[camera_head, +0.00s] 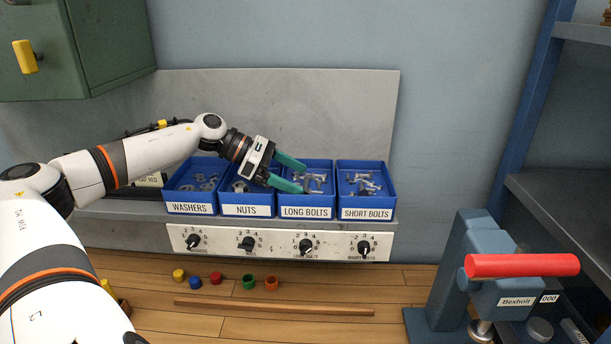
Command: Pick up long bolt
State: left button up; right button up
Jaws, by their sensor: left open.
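The long bolts (317,180) lie as a grey heap in the blue bin labelled "LONG BOLTS" (306,212), third from the left on the cart shelf. My left gripper (304,176) reaches in from the left, across the nuts bin, with its green fingers over the left part of the long bolts bin. The fingers are spread apart, and I see no bolt held between them. The fingers hide part of the bin and its left wall. I cannot tell whether a fingertip touches a bolt. My right gripper is not in view.
Blue bins of washers (190,209), nuts (248,211) and short bolts (366,213) flank it. A grey back panel (290,110) stands behind. A knob panel (280,243) is below. A blue press with a red handle (522,265) stands at right.

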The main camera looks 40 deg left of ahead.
pick_arm(q)
jog(key=shift+p+x, duration=0.35)
jog(key=shift+x, duration=0.45)
jog(key=shift+w+f, duration=0.1)
jog(key=shift+w, duration=0.05)
jog(key=c, duration=0.8)
jog(key=shift+o, duration=0.2)
